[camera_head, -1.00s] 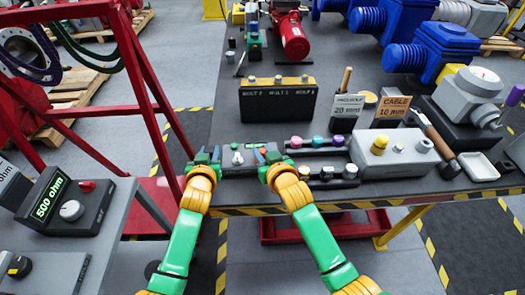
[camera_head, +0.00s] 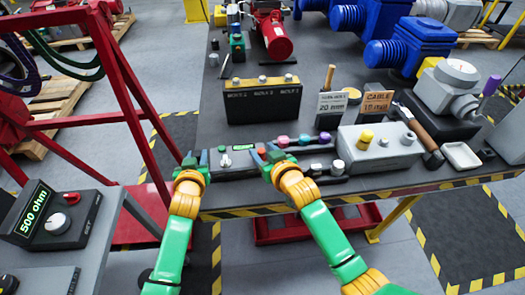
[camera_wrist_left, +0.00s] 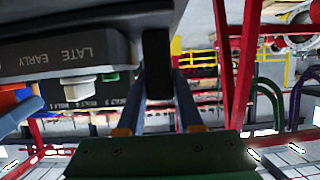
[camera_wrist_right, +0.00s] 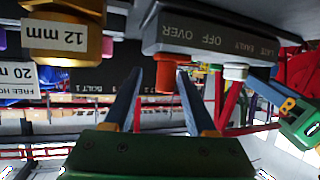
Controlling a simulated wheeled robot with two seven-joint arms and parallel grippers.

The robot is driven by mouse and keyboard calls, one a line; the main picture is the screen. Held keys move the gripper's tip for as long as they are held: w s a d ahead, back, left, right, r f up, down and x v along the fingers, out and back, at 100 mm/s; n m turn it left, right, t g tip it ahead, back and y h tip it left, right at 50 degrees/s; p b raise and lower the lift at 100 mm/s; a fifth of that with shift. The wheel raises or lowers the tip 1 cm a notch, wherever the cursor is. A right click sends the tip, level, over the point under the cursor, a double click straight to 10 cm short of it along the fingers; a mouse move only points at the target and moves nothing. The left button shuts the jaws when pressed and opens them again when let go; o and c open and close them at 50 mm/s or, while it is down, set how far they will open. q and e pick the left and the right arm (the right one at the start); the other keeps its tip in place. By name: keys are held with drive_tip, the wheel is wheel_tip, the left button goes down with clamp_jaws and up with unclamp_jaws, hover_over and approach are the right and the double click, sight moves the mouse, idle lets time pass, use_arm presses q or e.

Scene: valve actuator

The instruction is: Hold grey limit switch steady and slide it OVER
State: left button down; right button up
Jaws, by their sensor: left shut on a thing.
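The grey limit switch (camera_head: 233,172) is a low box at the table's front edge, between my grippers. In the left wrist view its face (camera_wrist_left: 60,50) reads LATE and EARLY, above a pale slider (camera_wrist_left: 90,80). My left gripper (camera_head: 191,160) is shut on a dark upright part (camera_wrist_left: 157,60) at the box's left end. My right gripper (camera_head: 267,154) is open at the right end. Its fingers (camera_wrist_right: 160,85) stand either side of an orange-red knob (camera_wrist_right: 166,78); contact is unclear.
A dark box with bolt labels (camera_head: 262,100) stands behind. Coloured knobs (camera_head: 302,140) and a grey box with a yellow knob (camera_head: 378,150) lie close to my right gripper. Label cards (camera_head: 331,105) stand behind them. A red frame (camera_head: 125,85) rises at the left.

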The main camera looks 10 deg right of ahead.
use_arm(q)
drive_tip(key=shift+f, duration=0.1)
use_arm(e)
drive_tip(key=shift+s, duration=0.1)
drive_tip(key=v, duration=1.2)
use_arm(q)
drive_tip(key=shift+c, duration=2.4)
unclamp_jaws()
drive_tip(key=shift+a, duration=0.1)
use_arm(e)
drive_tip(key=shift+a, duration=0.15)
